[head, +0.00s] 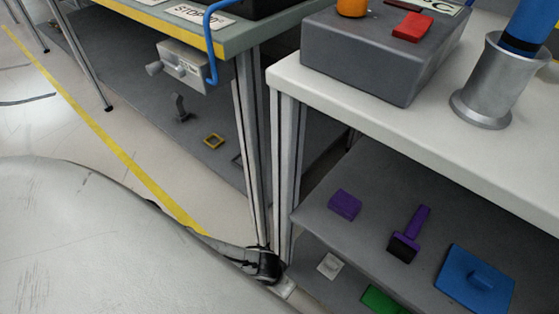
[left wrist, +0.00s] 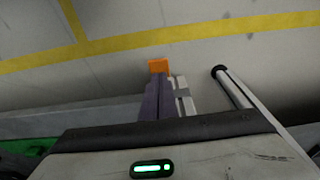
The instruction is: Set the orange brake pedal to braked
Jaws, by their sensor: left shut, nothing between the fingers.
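The orange pedal (left wrist: 158,66) shows as a small orange block in the left wrist view. It sits at the far end of a dark, narrow form that appears to be my left gripper's shut fingers (left wrist: 157,86). I cannot tell whether they touch the pedal, or how far it is pressed. In the head view my left gripper (head: 266,264) is low by the table legs, partly hidden by my arm. No orange pedal can be made out there. My right gripper is in neither view.
A white-topped table (head: 430,135) with a shelf (head: 370,200) of purple and blue parts stands at the right. Another table (head: 235,42) with a crank box (head: 182,68) stands at upper left. A table leg (left wrist: 238,90) rises close to my left gripper. Yellow-lined floor is open at left.

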